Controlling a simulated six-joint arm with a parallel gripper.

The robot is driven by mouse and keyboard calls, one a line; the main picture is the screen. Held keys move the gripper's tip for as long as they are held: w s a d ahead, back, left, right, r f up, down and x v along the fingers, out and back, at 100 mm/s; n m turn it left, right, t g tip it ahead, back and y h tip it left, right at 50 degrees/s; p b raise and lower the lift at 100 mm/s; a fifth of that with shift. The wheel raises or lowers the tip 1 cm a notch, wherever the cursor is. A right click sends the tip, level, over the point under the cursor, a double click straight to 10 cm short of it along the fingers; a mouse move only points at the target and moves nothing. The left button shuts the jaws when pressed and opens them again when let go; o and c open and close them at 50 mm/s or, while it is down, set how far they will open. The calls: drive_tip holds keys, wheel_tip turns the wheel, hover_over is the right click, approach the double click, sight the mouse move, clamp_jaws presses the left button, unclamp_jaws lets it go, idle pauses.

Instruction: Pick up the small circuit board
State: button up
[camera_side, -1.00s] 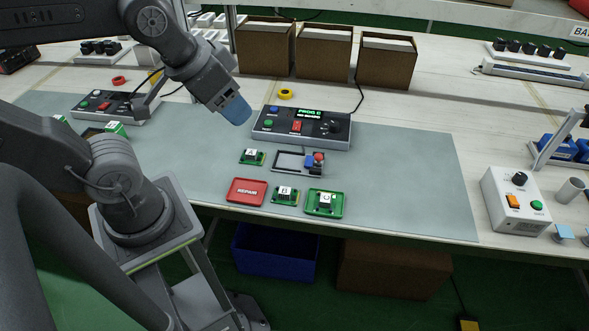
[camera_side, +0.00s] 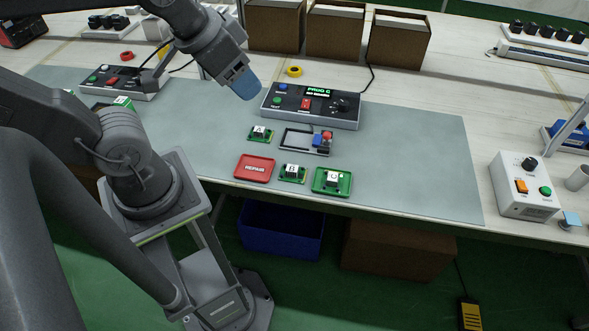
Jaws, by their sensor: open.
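Small green circuit boards lie on the grey mat. One marked A (camera_side: 260,134) is at the upper left of the group, and one marked B (camera_side: 292,173) is at the front. A third with a white label (camera_side: 332,181), seemingly C, sits in a green tray (camera_side: 317,190). My gripper (camera_side: 246,86) is open, with blue fingertips, above the mat at the left end of the control console. It is up and left of board A and apart from all boards. The gap between its fingers is hard to see.
A dark fixture frame (camera_side: 296,148) with blue and red parts lies right of board A. A red REPAIR tray (camera_side: 254,168) is left of board B. The console (camera_side: 310,106) stands behind. The mat's right part (camera_side: 420,160) is clear. A white control box (camera_side: 525,186) stands right.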

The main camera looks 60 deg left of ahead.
drive_tip(key=shift+o, duration=0.4)
drive_tip(key=n+g, duration=0.6)
drive_tip(key=n, duration=0.3)
hover_over(293, 166)
drive_tip(key=f, duration=1.8)
drive_tip(key=a+f, duration=0.1)
drive_tip(key=f, duration=0.8)
drive_tip(key=shift+w+f, duration=0.15)
drive_tip(key=f, duration=0.2)
drive_tip(key=d+f, duration=0.1)
drive_tip(key=f, duration=0.1)
drive_tip(key=shift+s+f, duration=0.15)
drive_tip(key=shift+s, duration=0.05)
drive_tip(key=shift+f, duration=0.6)
